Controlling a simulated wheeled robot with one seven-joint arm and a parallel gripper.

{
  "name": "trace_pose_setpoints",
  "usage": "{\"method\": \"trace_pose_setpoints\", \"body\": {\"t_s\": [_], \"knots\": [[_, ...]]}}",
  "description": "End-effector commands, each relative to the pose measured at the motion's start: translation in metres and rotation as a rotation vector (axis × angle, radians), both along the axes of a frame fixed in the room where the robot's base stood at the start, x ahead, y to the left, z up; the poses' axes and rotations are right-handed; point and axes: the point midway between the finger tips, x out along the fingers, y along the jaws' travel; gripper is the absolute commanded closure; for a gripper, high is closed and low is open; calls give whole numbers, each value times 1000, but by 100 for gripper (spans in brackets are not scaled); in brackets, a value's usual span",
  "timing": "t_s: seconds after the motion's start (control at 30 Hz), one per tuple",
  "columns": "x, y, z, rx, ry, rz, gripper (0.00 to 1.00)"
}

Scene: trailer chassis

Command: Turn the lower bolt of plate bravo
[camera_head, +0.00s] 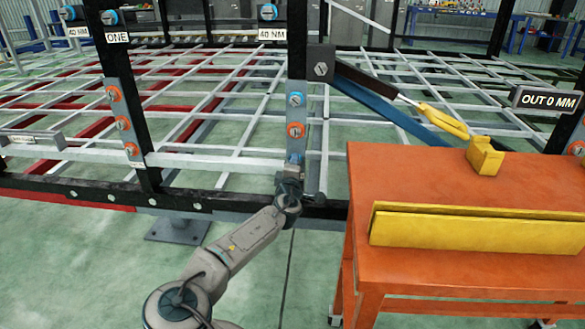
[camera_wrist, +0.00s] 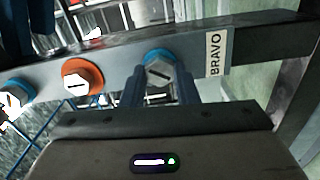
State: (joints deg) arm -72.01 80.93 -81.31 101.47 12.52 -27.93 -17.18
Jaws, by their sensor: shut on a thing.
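Plate bravo (camera_head: 297,114) is a grey strip upright on the dark post; the wrist view shows its BRAVO label (camera_wrist: 215,54) beside the end bolt. This lower bolt (camera_wrist: 158,66) has a pale hex head and a blue ring. My gripper (camera_wrist: 161,84) is shut on it, one finger on each side. In the head view my gripper (camera_head: 292,172) is at the plate's lower end and hides the bolt. The middle bolt (camera_wrist: 81,80) has an orange ring and a dark slot mark. The upper bolt (camera_head: 295,99) has a blue ring.
An orange cart (camera_head: 440,262) with a yellow tray stands close on the right. A blue strut (camera_head: 390,112) slopes beside the post. Another plate with orange-ringed bolts (camera_head: 122,123) is on the left post. A dark chassis rail (camera_head: 230,205) runs below my gripper.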

Motion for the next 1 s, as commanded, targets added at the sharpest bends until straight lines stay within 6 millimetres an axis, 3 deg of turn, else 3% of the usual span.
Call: {"method": "trace_pose_setpoints", "body": {"t_s": [1.0], "knots": [[1,0,3,-967,28,-2,96]]}}
